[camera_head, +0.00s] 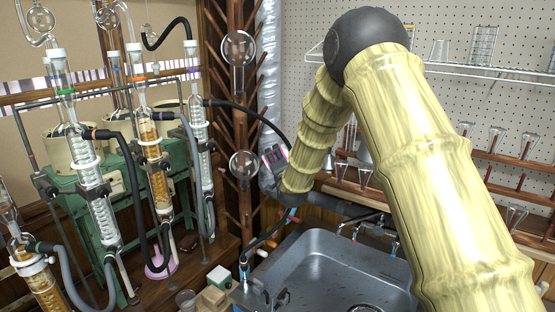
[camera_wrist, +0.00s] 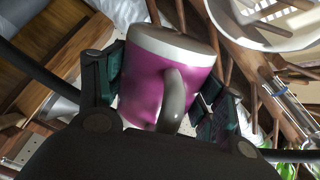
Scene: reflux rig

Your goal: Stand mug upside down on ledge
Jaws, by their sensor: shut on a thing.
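The mug (camera_wrist: 145,85) is magenta with a pale grey band at its upper end and a grey handle (camera_wrist: 173,100) facing the wrist camera. My gripper (camera_wrist: 166,90) is shut on its body, a dark green pad on each side. I cannot tell whether the banded end is the mouth or the base. In the head view my gripper (camera_head: 272,165) is small and partly hidden by my arm, left of the elbow and above the sink's back left. Wooden ledges (camera_head: 345,187) run along the pegboard wall; which one the task means is unclear.
A metal sink (camera_head: 325,270) with taps (camera_head: 375,225) lies below my arm. Glass condensers (camera_head: 95,180) with black hoses crowd the left bench. A wooden drying rack (camera_head: 238,120) holds round flasks near my gripper. A wire shelf (camera_head: 490,72) carries glassware at the upper right.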

